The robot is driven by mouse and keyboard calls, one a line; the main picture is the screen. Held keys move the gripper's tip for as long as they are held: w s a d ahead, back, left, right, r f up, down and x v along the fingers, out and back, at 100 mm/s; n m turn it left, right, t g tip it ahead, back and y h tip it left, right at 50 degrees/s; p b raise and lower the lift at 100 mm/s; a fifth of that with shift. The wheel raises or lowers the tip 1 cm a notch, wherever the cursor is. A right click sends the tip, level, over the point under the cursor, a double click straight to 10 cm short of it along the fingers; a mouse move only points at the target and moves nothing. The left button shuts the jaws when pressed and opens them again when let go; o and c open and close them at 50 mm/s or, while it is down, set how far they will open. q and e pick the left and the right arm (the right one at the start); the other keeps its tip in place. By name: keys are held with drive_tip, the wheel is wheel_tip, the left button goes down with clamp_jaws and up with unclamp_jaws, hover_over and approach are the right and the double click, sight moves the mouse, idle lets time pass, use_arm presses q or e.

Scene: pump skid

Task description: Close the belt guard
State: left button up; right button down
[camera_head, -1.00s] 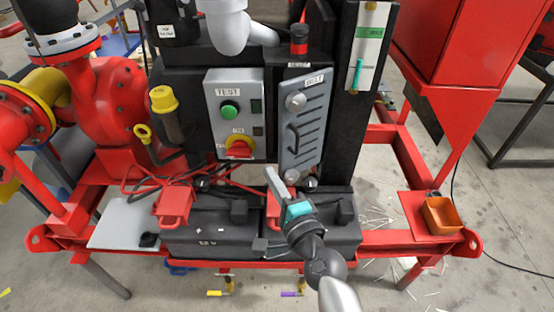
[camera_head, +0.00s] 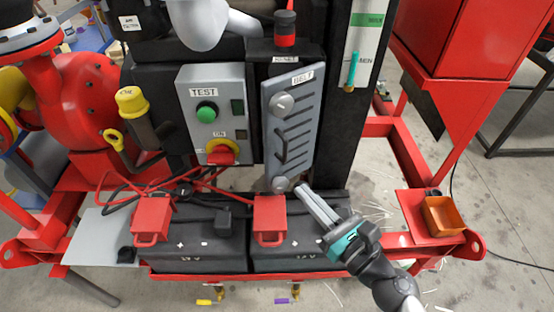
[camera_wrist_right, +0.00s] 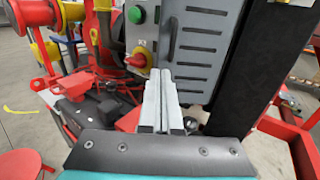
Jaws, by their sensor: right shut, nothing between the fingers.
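The belt guard (camera_head: 301,122) is a grey slotted panel with a "BELT" label, a dark handle (camera_head: 281,146) and round knobs at its upper and lower left. It stands at an angle to the black housing, its right edge appearing farther out. It also fills the upper middle of the right wrist view (camera_wrist_right: 200,52). My right gripper (camera_head: 302,188) is shut and empty, its fingertips just below and right of the guard's lower end. In the wrist view the closed fingers (camera_wrist_right: 161,72) point toward the guard; I cannot tell whether they touch. My left gripper is not in view.
A grey test box (camera_head: 213,115) with a green button and red-yellow switch is left of the guard. Black batteries (camera_head: 200,252) with red clamps and cables lie below. A black post (camera_head: 350,130) stands right. An orange bin (camera_head: 443,216) sits on the red frame.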

approach(269, 154)
drive_tip(key=x, duration=0.5)
drive_tip(key=shift+w+p, duration=0.1)
drive_tip(key=shift+p, duration=0.3)
drive_tip(key=shift+x, duration=0.85)
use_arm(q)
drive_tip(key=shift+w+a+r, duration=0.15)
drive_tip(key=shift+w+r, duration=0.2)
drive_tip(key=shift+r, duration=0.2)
use_arm(e)
drive_tip(key=shift+f, duration=0.1)
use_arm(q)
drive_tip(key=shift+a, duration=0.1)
